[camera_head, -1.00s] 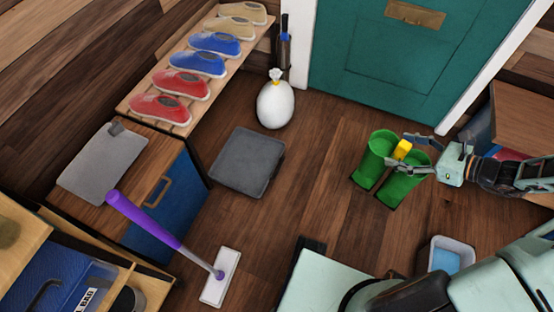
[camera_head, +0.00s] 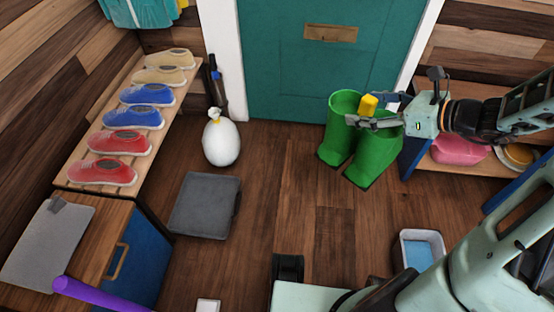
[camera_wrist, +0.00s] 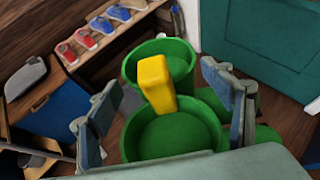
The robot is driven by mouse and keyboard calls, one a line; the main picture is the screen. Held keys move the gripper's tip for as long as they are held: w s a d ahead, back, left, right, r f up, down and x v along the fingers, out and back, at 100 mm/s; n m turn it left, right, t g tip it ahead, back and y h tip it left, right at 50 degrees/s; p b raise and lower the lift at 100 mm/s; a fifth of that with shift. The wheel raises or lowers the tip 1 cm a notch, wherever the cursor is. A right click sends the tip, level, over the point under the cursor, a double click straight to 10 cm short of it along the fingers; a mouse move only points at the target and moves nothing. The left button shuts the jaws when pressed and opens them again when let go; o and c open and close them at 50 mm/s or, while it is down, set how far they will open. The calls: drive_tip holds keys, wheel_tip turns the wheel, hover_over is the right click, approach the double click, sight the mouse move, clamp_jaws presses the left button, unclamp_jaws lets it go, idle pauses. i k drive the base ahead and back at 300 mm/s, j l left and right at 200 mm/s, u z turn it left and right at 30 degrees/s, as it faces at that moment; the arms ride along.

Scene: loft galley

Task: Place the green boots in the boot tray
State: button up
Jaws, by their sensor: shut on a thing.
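The green boots (camera_head: 358,150) stand upright as a pair below my gripper, with a yellow block (camera_head: 368,104) at their rims. They appear to be off the floor, in front of the teal door. My gripper (camera_head: 376,110) is shut on the boots at the top. In the wrist view, its fingers (camera_wrist: 162,98) lie on either side of the nearer boot's rim (camera_wrist: 172,137), and the yellow block (camera_wrist: 157,83) rises between the two boots. The boot tray (camera_head: 204,206), dark grey, flat and empty, lies on the floor left of the boots.
A white tied bag (camera_head: 221,142) stands behind the tray. A shoe rack (camera_head: 136,110) and a blue-fronted cabinet (camera_head: 135,250) border the left. A purple-handled mop (camera_head: 105,295) leans at lower left. Floor between boots and tray is clear.

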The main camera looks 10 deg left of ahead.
sight(211, 205)
drive_tip(key=i+j, duration=0.2)
drive_tip(key=i, duration=0.25)
drive_tip(key=u, duration=1.3)
drive_tip(key=i, duration=0.05)
